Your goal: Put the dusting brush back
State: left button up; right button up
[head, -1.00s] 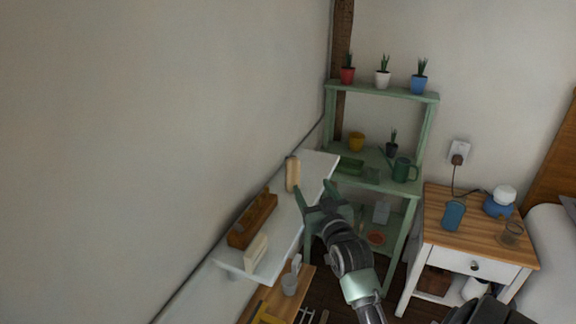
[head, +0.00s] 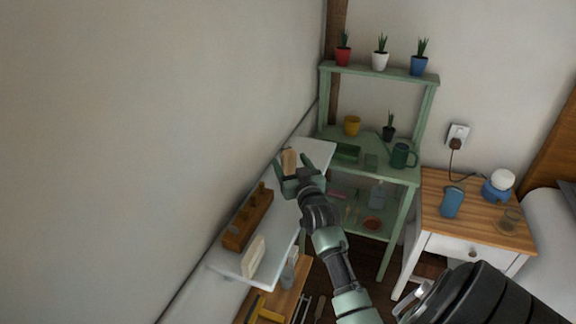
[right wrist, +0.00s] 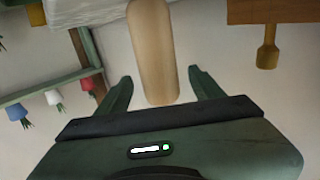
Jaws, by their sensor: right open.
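A tan, rounded wooden piece, seemingly the handle of the dusting brush (head: 289,158), stands upright on the white wall shelf (head: 319,152). No bristles can be made out. My right gripper (head: 291,168) is open at this piece, with its fingers on either side in the head view. In the right wrist view, the handle (right wrist: 153,55) reaches down to between the open fingertips (right wrist: 158,80), with gaps on both sides. A brown wooden rack with pegs (head: 245,228) sits nearer on the same shelf, and it also shows in the right wrist view (right wrist: 285,10). My left gripper is out of view.
A cream block (head: 253,257) stands at the shelf's near end. A green plant stand (head: 385,170) with pots and a watering can (head: 401,156) is just beyond the shelf. A nightstand (head: 470,247) stands at right. The wall borders the shelf on the left.

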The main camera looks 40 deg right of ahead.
grip_shut()
jog(key=shift+r, duration=0.1)
